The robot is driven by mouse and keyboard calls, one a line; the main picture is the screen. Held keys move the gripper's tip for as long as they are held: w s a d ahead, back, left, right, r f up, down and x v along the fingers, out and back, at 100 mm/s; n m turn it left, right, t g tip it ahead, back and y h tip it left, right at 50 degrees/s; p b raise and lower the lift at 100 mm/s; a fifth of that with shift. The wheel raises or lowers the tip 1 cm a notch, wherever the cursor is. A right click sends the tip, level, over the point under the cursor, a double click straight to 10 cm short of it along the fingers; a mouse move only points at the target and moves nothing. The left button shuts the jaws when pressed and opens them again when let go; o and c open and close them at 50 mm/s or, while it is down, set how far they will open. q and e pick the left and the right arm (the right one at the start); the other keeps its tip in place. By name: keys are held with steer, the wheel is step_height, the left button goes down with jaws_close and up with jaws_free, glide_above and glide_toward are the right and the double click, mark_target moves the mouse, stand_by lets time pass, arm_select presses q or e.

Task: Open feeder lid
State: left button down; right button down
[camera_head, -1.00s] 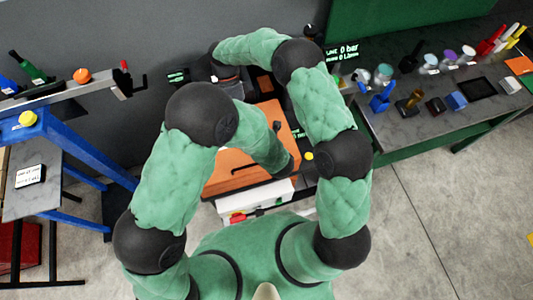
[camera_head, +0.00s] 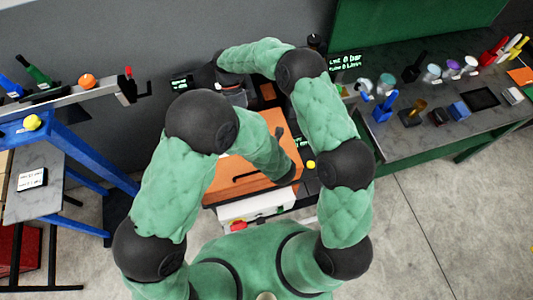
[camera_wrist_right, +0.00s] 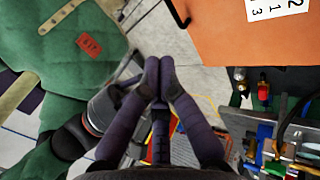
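The orange panel (camera_head: 255,181), which looks like the feeder lid, lies below my arms in the head view, partly covered by my left forearm. A dark bar lies across it. It looks flat, but I cannot tell whether it is raised. The right wrist view shows an orange surface (camera_wrist_right: 225,35) with a white numbered label at upper right. My right gripper (camera_wrist_right: 159,68) has its fingertips together with nothing visible between them, below and left of that surface, apart from it. My left gripper is hidden behind its own arm in the head view.
A white box front with a red knob (camera_head: 238,226) sits below the orange panel. A blue frame (camera_head: 90,150) stands at left. A grey bench (camera_head: 440,133) with bottles and tools stands at right. Connectors and coloured parts (camera_wrist_right: 265,140) crowd the lower right of the wrist view.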

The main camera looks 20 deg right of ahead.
stand_by(0.6)
steer(key=c, duration=1.2)
jaws_free()
steer(key=shift+o, duration=0.2)
